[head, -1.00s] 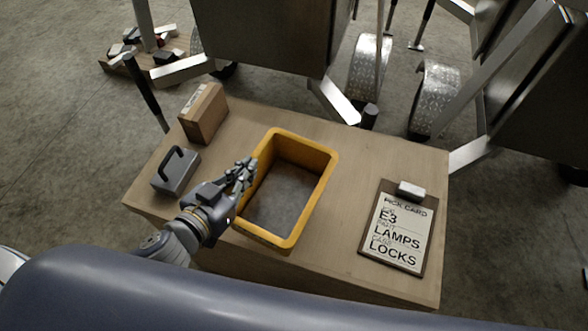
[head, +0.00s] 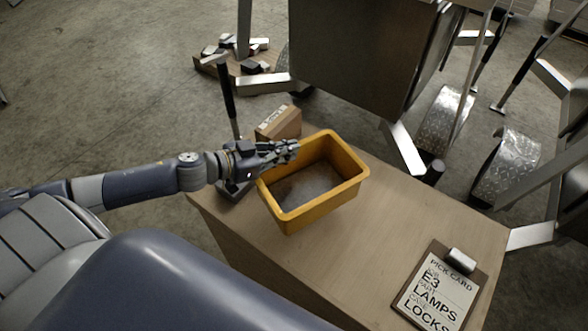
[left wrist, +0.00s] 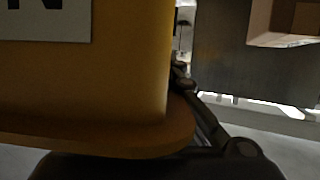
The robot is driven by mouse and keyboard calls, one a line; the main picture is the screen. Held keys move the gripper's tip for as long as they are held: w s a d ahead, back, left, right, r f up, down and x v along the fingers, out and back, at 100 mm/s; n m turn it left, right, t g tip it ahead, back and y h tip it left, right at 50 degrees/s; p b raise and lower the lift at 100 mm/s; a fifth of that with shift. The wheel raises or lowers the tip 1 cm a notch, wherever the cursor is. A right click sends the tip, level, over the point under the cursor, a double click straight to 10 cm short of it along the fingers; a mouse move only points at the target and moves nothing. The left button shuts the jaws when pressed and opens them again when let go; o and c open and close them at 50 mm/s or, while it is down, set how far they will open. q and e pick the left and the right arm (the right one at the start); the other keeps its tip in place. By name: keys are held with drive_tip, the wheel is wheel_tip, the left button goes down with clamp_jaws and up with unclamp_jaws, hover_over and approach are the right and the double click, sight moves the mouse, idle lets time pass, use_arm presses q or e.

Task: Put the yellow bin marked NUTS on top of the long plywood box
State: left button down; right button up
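The yellow bin (head: 325,208) is open-topped with a dark grey inside. In the head view it is over a plywood box (head: 400,215); I cannot tell whether its base touches the top. My left gripper (head: 292,151) is at the bin's far-left rim, with its fingers closed over the wall. In the left wrist view the bin (left wrist: 100,85) fills the left side, with part of a white label (left wrist: 45,20) showing an N; the rest is cut off. A dark finger (left wrist: 205,120) lies along the bin's edge. My right gripper is out of view.
A cardboard box (head: 278,122) and a partly hidden grey case (head: 232,190) are close to the bin's left. A pick-card clipboard (head: 440,290) lies at the plywood's right end. Metal trailers (head: 365,50) stand behind. The top between bin and clipboard is clear.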

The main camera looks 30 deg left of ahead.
use_arm(q)
drive_tip(key=shift+f+b, duration=0.3)
drive_tip(key=shift+f, duration=2.45)
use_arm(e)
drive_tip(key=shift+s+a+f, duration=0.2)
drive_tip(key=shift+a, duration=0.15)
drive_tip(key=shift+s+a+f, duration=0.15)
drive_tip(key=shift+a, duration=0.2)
use_arm(q)
drive_tip(key=shift+d+f, duration=0.1)
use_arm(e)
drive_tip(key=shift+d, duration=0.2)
use_arm(q)
drive_tip(key=c, duration=1.9)
unclamp_jaws()
drive_tip(key=shift+f, duration=0.15)
drive_tip(key=shift+o, duration=0.5)
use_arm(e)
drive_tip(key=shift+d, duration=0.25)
use_arm(q)
drive_tip(key=shift+r, duration=0.2)
drive_tip(key=shift+s+a, duration=0.4)
drive_tip(key=shift+s, duration=0.2)
drive_tip(key=v, duration=1)
drive_tip(key=shift+s+r, duration=0.25)
drive_tip(key=shift+s, duration=0.05)
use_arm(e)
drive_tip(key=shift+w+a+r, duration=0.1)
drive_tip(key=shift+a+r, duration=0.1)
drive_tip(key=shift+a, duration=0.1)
